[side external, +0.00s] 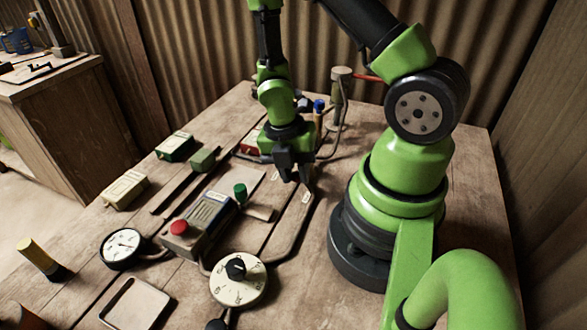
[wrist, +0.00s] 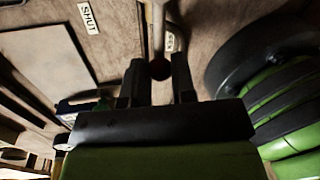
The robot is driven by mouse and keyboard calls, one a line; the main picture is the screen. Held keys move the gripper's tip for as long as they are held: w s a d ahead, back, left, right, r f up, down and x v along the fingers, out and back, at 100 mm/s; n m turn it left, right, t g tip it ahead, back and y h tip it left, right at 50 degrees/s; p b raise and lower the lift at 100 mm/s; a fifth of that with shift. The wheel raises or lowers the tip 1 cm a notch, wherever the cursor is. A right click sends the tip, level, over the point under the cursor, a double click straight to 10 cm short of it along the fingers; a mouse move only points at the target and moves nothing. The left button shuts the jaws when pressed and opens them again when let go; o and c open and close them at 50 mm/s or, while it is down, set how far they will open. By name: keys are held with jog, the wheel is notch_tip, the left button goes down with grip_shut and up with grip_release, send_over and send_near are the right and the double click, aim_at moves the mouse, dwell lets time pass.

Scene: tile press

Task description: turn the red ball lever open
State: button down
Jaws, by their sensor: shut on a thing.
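The red ball lever shows in the wrist view as a pale rod (wrist: 158,28) ending in a dark red ball (wrist: 160,70). My gripper (side external: 298,182) points down over the middle of the bench. In the wrist view its two black fingers (wrist: 159,72) stand on either side of the ball and are shut on it. A white SHUT label (wrist: 88,17) lies apart to the left. In the side external view my gripper hides the ball.
A control box with a red button (side external: 179,227) stands left of my gripper, near a green knob (side external: 240,191). A round dial (side external: 253,287), a gauge (side external: 122,243) and an empty tray (side external: 136,306) are in front. A post (side external: 340,95) stands behind.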

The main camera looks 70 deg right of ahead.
dwell(0.4)
jog(key=c, duration=1)
grip_release()
jog(key=shift+o, duration=0.2)
jog(key=shift+r, duration=0.1)
jog(key=shift+w+d+r, duration=0.1)
jog(key=shift+w+r, duration=0.05)
jog(key=shift+r, duration=0.25)
notch_tip(320, 180, up, 9)
jog(key=w, duration=0.1)
jog(key=shift+w+a, duration=0.25)
jog(key=shift+w, duration=0.05)
